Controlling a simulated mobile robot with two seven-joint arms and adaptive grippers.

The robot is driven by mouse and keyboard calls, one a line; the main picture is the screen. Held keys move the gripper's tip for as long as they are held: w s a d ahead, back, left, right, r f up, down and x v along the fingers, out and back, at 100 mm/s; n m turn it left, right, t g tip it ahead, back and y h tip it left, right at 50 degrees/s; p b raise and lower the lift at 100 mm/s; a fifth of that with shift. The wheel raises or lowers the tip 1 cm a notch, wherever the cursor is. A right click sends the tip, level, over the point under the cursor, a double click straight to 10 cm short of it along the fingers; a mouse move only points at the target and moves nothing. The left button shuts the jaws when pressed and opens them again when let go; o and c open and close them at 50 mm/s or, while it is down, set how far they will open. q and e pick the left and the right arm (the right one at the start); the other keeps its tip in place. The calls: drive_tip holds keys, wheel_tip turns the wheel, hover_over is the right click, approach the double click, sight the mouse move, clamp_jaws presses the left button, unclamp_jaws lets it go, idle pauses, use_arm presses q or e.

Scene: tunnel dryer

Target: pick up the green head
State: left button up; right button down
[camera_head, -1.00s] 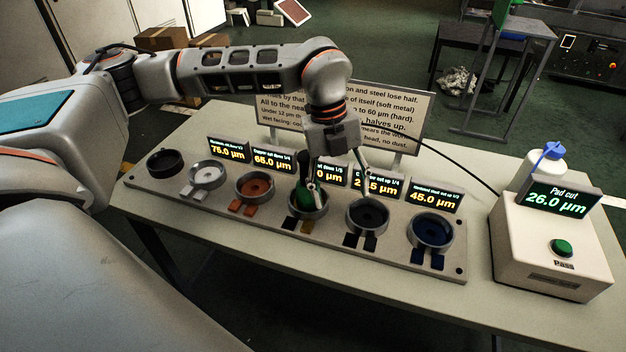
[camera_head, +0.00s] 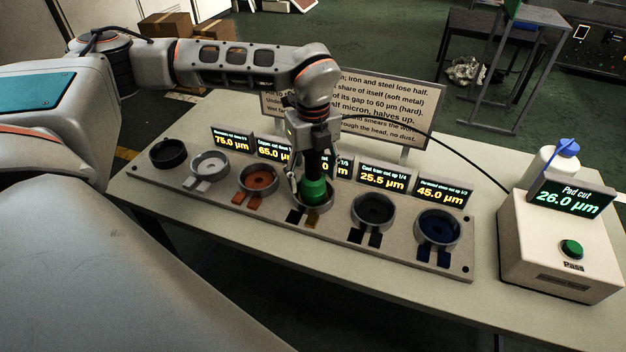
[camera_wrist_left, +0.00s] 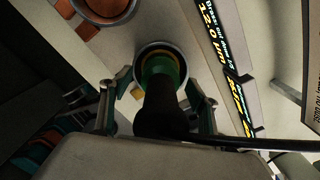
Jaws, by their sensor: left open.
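The green head (camera_head: 314,191) stands upright in the fourth ring cup from the left on the grey tray (camera_head: 385,246). Its dark upper part rises between the fingers of my left gripper (camera_head: 314,172), which points down over it. In the left wrist view the green head (camera_wrist_left: 182,72) sits in its round cup, with the dark stem toward the camera. The fingers of my left gripper (camera_wrist_left: 156,100) are open, one on each side of the stem, with gaps visible. My right gripper is not in view.
Other cups stand beside it, including an orange-lined one (camera_head: 259,179) and a dark one (camera_head: 373,209). Small displays and a text sign (camera_head: 400,110) stand behind. A white box (camera_head: 560,245) with a green button is at the right. A black cable runs rightward from the wrist.

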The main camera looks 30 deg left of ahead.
use_arm(q)
drive_tip(key=shift+f, duration=0.25)
drive_tip(key=shift+w+r, duration=0.1)
clamp_jaws()
